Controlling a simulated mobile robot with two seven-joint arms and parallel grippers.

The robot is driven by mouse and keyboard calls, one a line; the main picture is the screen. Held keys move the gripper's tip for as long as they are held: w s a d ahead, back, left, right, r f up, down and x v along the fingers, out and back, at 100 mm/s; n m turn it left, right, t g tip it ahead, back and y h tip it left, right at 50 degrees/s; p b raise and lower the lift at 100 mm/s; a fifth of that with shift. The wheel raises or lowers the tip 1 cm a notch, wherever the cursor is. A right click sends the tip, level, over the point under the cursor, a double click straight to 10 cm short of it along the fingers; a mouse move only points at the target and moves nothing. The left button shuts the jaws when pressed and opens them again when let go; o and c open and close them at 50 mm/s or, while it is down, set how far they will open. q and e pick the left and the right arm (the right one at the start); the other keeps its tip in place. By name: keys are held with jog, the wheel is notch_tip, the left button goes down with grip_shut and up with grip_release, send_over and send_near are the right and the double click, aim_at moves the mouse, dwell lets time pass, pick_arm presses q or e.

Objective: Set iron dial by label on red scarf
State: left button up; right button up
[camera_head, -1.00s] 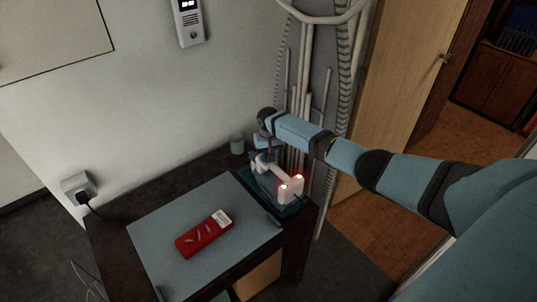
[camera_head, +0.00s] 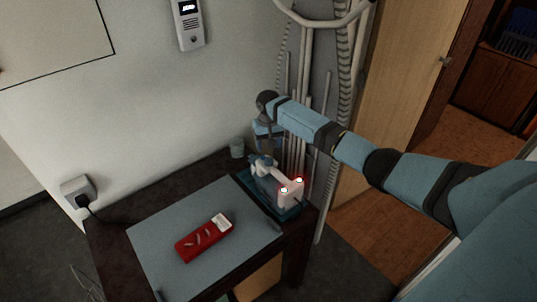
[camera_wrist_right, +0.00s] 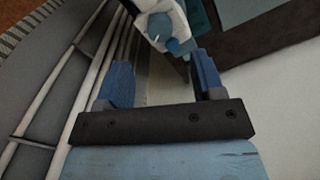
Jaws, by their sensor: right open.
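The iron (camera_head: 287,190), white with a blue-teal lower part, sits at the right end of the dark table, with small lights on its near end. The red scarf (camera_head: 190,248) lies folded on the grey board with a white label (camera_head: 221,221) at its upper right corner. My right gripper (camera_head: 259,161) hangs from above just behind the iron's far end. In the right wrist view the gripper (camera_wrist_right: 163,76) is open with nothing between its fingers. The iron's white body (camera_wrist_right: 160,18) with a small blue round part, perhaps the dial, shows beyond the fingertips. The dial setting and label print are unreadable. My left gripper is out of view.
The grey ironing board (camera_head: 160,232) covers much of the dark table. White pipes and a rail (camera_head: 300,130) rise right behind the iron. A plug with a cord (camera_head: 80,190) is on the left wall.

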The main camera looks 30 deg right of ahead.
notch_tip(320, 180, up, 6)
jog(key=shift+r, duration=0.2)
jog(key=shift+f, duration=0.1)
dwell(0.4)
jog(key=s+a+f+n+t+y, duration=0.2)
jog(key=s+a+f+n+t, duration=0.25)
jog(key=s+a+f, duration=1.2)
jog(key=s+a+r+n+t+p, duration=0.1)
jog(key=s+a+t, duration=0.2)
jog(key=s, duration=0.7)
jog(key=s+a+r+n+t+y+p, duration=0.1)
jog(key=s+a+t, duration=0.2)
jog(key=s, duration=0.8)
jog(key=shift+s+a, duration=0.25)
jog(key=shift+a, duration=0.35)
